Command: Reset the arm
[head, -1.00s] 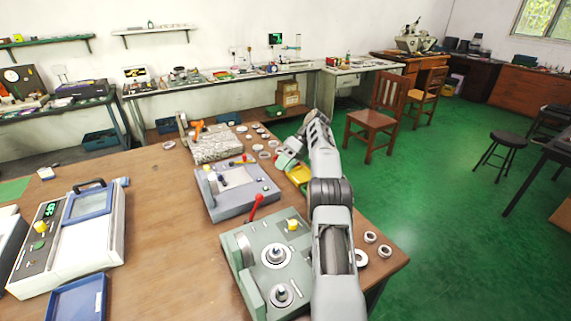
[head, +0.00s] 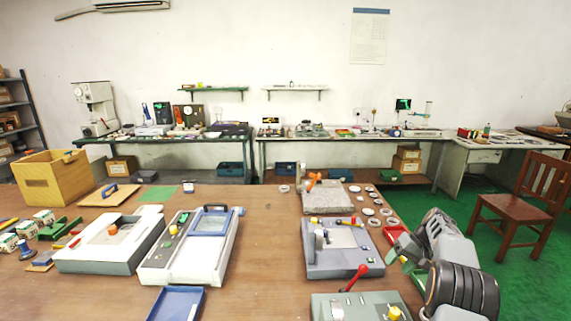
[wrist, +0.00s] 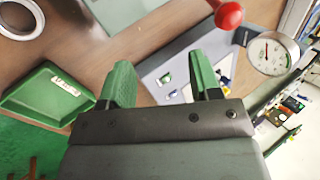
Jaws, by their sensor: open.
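My gripper (wrist: 164,75) shows in the wrist view with its two green fingers apart and nothing between them. In the head view my arm is at the lower right, beside the table's right side, and its fingertips are hard to make out. Several bearing rings (head: 374,222) lie on the table's right side, beyond the arm. One ring (wrist: 20,17) shows at the top left of the wrist view.
A grey device (head: 343,262) and a red-handled fixture (head: 330,308) stand left of my arm. A green tray (wrist: 45,95) and a dial gauge (wrist: 271,54) show in the wrist view. A wooden chair (head: 522,195) stands at the right.

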